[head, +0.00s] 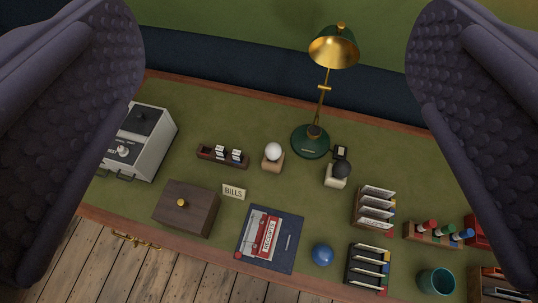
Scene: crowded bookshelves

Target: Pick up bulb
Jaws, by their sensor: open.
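A white round thing (273,151) that looks like a bulb sits on a small wooden block (272,166) near the middle of the green desk top (262,119). A dark round thing (342,169) sits on a pale block (335,181) to its right; I cannot tell whether it is also a bulb. My gripper (275,90) is open and empty, with one dark, studded finger at the left and one at the right of the view. The desk shows well beyond and between the fingers, and the white thing lies between them in the picture, untouched.
A green lamp with a brass-lined shade (334,48) stands behind. Around are a dark wooden box (187,207), a grey machine (140,143), a "BILLS" sign (234,192), a blue folder (285,238), a blue ball (322,254), card racks (374,208) and a teal cup (436,281).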

